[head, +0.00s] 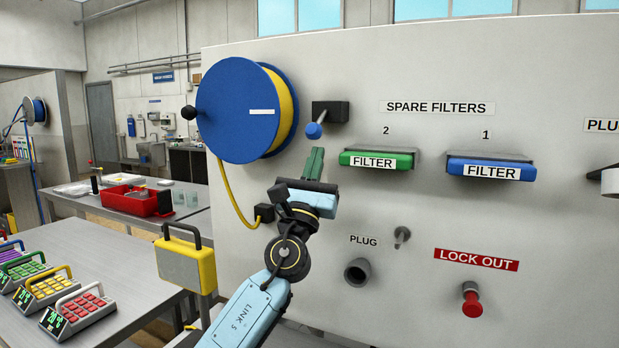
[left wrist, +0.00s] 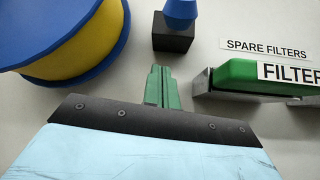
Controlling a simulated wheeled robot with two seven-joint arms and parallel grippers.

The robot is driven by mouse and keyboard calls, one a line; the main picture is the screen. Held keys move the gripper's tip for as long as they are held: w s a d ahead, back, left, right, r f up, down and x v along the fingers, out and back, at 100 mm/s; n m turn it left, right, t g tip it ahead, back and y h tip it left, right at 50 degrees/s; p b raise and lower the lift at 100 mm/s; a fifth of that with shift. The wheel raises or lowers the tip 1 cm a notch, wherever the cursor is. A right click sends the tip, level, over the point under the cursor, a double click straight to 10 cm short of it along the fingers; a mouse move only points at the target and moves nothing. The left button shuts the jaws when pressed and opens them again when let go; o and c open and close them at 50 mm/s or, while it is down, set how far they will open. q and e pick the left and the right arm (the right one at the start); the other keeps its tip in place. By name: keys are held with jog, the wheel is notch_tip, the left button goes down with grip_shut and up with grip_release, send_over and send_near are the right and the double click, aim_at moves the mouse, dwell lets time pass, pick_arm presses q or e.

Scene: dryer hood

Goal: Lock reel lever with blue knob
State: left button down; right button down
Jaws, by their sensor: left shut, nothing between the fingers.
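The reel lever's blue knob (head: 314,130) sticks out from a black block (head: 331,111) on the wall panel, right of the blue reel (head: 238,108) with yellow hose. In the left wrist view the knob (left wrist: 181,12) is at the top edge, partly cut off, in front of its block (left wrist: 173,38). My left gripper (head: 316,158) points up, its green fingers shut and empty, just below the knob. The fingers (left wrist: 162,82) look apart from the knob. My right gripper is not in view.
The green filter (head: 376,160) and blue filter (head: 490,169) jut out right of my gripper. Below are a plug socket (head: 357,271) and a red lock-out knob (head: 472,302). A yellow case (head: 186,265) stands at left.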

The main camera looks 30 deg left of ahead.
aim_at(319, 122)
pick_arm(q)
jog(key=shift+s+d+r+p, duration=0.2)
jog(key=shift+s+r+p, duration=0.5)
jog(key=shift+p, duration=0.1)
jog(key=shift+s+d+r+p, duration=0.2)
jog(key=shift+s+r+p, duration=0.35)
jog(key=shift+r+p, duration=0.2)
jog(key=shift+f, duration=0.1)
